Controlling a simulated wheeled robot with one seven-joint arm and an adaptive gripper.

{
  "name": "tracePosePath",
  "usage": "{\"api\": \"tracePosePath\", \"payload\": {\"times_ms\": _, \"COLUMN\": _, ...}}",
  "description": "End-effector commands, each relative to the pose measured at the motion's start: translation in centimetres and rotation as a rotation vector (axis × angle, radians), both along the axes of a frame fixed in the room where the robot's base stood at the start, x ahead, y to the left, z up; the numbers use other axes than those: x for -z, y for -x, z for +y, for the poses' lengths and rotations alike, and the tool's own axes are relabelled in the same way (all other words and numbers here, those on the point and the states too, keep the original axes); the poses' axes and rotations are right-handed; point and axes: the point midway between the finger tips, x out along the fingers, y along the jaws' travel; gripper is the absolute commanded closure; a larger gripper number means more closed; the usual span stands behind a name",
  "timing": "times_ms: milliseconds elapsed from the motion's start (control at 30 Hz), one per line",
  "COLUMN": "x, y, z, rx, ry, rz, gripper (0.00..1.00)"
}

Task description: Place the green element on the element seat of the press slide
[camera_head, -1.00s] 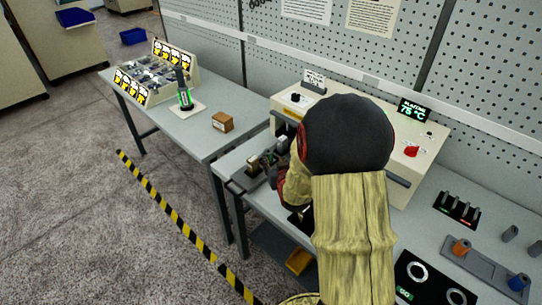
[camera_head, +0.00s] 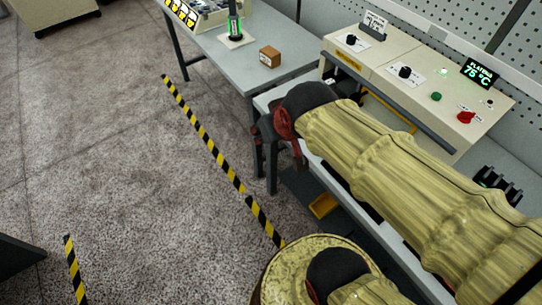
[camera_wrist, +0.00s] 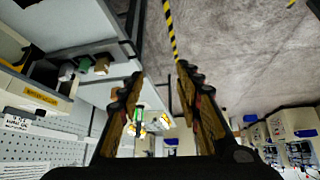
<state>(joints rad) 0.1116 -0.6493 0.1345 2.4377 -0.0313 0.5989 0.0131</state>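My gripper (camera_wrist: 160,70) is open in the wrist view, its two brown-padded fingers wide apart with nothing held between them. The wrist picture is upside down. At its left, a small green piece (camera_wrist: 82,64), which looks like the green element, stands between a grey piece (camera_wrist: 66,71) and a tan block (camera_wrist: 101,66) by the press bench. These look like parts at the press slide, but they are too small to tell how the green piece sits. My gripper is apart from them. In the head view my arm hides the slide and most of the gripper.
The press housing (camera_head: 400,62) stands on the bench behind my arm. The side table holds a brown box (camera_head: 269,56) and a green-lit device (camera_head: 235,25).

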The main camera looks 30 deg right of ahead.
Motion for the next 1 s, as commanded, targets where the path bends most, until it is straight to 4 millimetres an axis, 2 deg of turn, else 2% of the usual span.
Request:
{"api": "tracePosePath", "payload": {"times_ms": 33, "x": -0.7, "y": 1.9, "z": 1.5, "rx": -0.032, "ry": -0.007, "rz": 0.022, "gripper": 0.66}}
{"api": "tracePosePath", "payload": {"times_ms": 100, "x": -1.1, "y": 4.4, "z": 2.8, "rx": -0.066, "ry": -0.018, "rz": 0.063, "gripper": 0.66}}
{"api": "tracePosePath", "payload": {"times_ms": 200, "x": -1.4, "y": 6.8, "z": 3.9, "rx": -0.097, "ry": -0.025, "rz": 0.103, "gripper": 0.66}}
{"api": "tracePosePath", "payload": {"times_ms": 300, "x": -1.5, "y": 7.9, "z": 4.3, "rx": -0.110, "ry": -0.028, "rz": 0.124, "gripper": 0.66}}
{"api": "tracePosePath", "payload": {"times_ms": 1000, "x": -1.5, "y": 8.0, "z": 4.4, "rx": -0.109, "ry": -0.029, "rz": 0.127, "gripper": 0.66}}
